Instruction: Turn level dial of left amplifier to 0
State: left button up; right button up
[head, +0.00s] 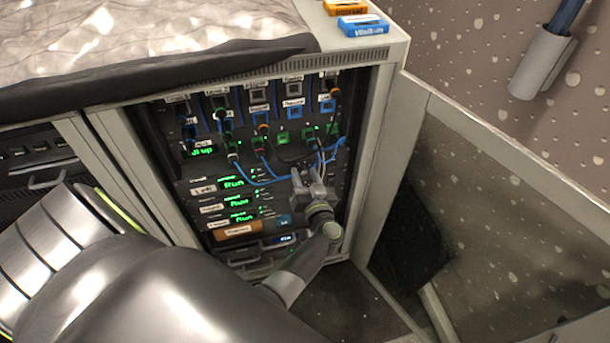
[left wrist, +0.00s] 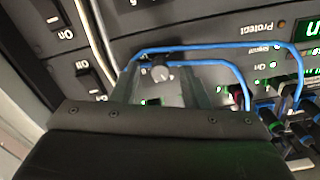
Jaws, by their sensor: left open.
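The amplifier labelled Left (head: 203,190) is a dark panel in the open rack, with a green "Run" display. My left gripper (head: 309,177) is at the right part of the amplifier panels and hides what lies behind it in the head view. In the left wrist view a small round grey dial (left wrist: 161,73) shows between the two open fingers of this gripper (left wrist: 160,88). The fingers stand on either side of the dial; I cannot tell whether they touch it. Small marks surround the dial, but its setting is too small to read. My right gripper is not in view.
Blue cables (head: 262,172) hang across the panels close to the gripper, and a blue cable (left wrist: 215,47) loops around it in the wrist view. Switches (left wrist: 88,69) line the panel at left. The rack door (head: 500,200) stands open at right.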

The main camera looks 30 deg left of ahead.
pick_arm(q)
grip_shut()
